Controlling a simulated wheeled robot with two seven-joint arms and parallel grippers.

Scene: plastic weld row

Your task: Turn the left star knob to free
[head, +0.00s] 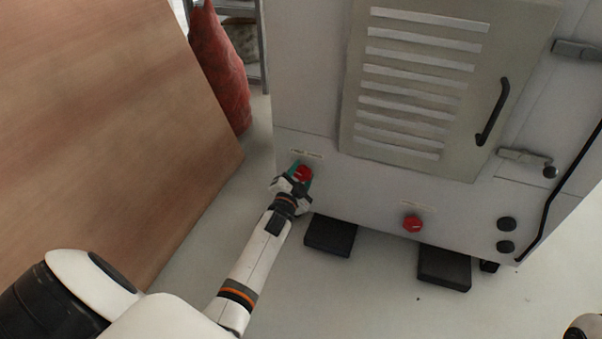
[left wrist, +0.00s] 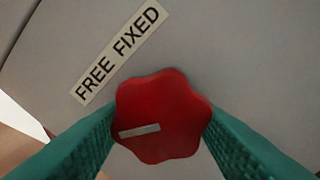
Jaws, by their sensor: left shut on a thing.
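The left star knob (head: 303,173) is red and lobed, low on the left of the white cabinet front. In the left wrist view the knob (left wrist: 160,118) fills the middle, with a pale pointer bar on its face aimed toward the left. A label (left wrist: 120,50) reading "FREE FIXED" lies above it, FREE at the lower left end. My left gripper (head: 297,180) is shut on the knob, its green fingers on both sides. My right gripper is not in view; a piece of my own body shows at the lower right corner of the head view.
A second red star knob (head: 412,223) sits to the right on the cabinet (head: 310,150). A louvred panel (head: 400,100) with a black handle (head: 492,112) is above. A wooden board (head: 100,120) stands at the left. Black feet (head: 331,235) rest on the floor.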

